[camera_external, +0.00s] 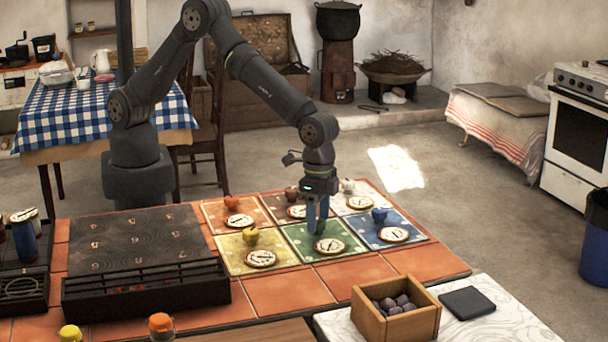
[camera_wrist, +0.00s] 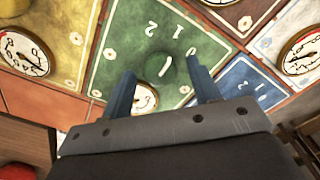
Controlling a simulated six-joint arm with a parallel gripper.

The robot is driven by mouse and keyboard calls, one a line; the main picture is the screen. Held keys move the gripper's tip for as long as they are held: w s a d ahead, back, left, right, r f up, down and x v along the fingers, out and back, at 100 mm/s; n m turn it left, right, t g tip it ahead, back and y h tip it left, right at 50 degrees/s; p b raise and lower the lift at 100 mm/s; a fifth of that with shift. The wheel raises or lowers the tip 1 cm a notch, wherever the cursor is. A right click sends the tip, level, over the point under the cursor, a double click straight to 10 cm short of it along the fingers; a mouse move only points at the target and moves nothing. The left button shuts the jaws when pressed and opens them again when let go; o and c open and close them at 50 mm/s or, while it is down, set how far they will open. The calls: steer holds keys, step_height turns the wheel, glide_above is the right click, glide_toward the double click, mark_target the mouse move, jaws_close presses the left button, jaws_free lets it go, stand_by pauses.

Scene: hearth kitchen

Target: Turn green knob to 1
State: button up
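The green tile (camera_external: 300,236) lies in the front middle of the colored tile panel, with a white dial (camera_external: 330,246) on it. The round green knob (camera_wrist: 164,70) stands on this tile in the wrist view, with painted numbers around it, including 2, 1 and 0. A white mark shows by the knob; I cannot tell for sure which number it points at. My gripper (camera_external: 318,222) points straight down over the green tile. Its two blue fingers stand apart on either side of the knob, with gaps showing in the wrist view (camera_wrist: 160,67). In the external view the fingers mostly hide the knob.
A yellow knob (camera_external: 250,236) stands to the left and a blue knob (camera_external: 379,215) to the right. Orange, brown and white knobs stand behind. A black grill (camera_external: 145,290) is at the left. A wooden box (camera_external: 396,325) of dark lumps stands in front at the right.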

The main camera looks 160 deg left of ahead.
mark_target(318, 220)
step_height(318, 220, up, 17)
steer(key=shift+r, duration=0.2)
stand_by(0.5)
steer(key=shift+f, duration=0.15)
step_height(318, 220, down, 17)
steer(key=shift+f, duration=0.1)
stand_by(0.6)
